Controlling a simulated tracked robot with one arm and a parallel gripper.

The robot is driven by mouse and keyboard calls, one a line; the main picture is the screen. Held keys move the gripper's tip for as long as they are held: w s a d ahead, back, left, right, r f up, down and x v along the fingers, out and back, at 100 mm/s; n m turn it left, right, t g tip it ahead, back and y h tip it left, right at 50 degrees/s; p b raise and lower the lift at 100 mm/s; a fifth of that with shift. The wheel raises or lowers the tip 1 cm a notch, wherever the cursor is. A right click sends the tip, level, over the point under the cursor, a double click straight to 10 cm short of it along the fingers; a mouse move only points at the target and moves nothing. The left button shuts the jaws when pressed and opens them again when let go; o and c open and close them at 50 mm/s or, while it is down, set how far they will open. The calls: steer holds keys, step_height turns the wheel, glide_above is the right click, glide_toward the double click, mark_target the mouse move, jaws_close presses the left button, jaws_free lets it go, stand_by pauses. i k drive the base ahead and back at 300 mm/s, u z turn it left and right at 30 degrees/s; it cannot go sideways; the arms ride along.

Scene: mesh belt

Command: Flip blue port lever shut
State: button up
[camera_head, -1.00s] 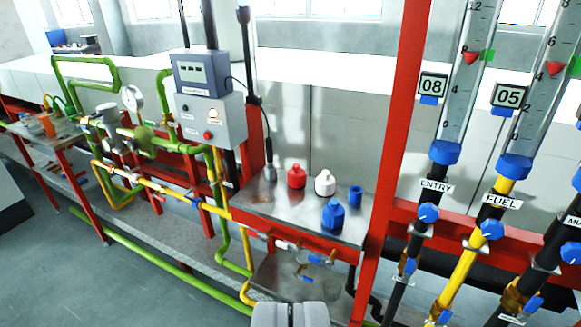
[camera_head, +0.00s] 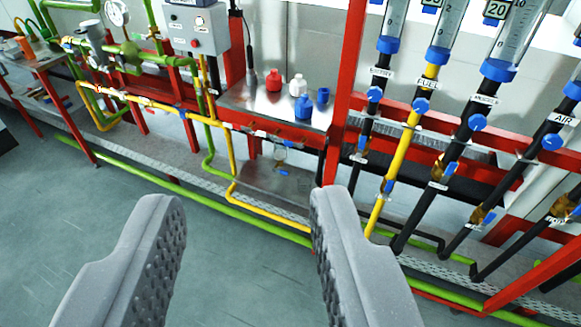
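Several small blue levers are in view, and I cannot tell which is the port lever. One blue lever (camera_head: 284,172) is under the metal shelf, near the pipes. Others are on the vertical pipes at the right, such as a blue lever on the yellow FUEL pipe (camera_head: 389,185) and one on a black pipe (camera_head: 451,168). Whether each is open or shut is too small to tell. My gripper (camera_head: 245,205) is wide open and empty in the foreground, its two grey ridged fingers far apart. It is well short of the pipes and touches nothing.
A red bottle (camera_head: 273,81), a white bottle and blue containers stand on the metal shelf (camera_head: 258,105). A grey control box (camera_head: 194,28) is above green and yellow pipes. A red post (camera_head: 346,90) separates shelf and gauge tubes. The floor (camera_head: 230,270) in front is clear.

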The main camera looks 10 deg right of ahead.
mark_target(289, 143)
steer(key=u, duration=0.05)
steer(key=k, duration=0.55)
steer(key=z, duration=0.65)
steer(key=i, duration=2.1)
steer(key=u, duration=0.85)
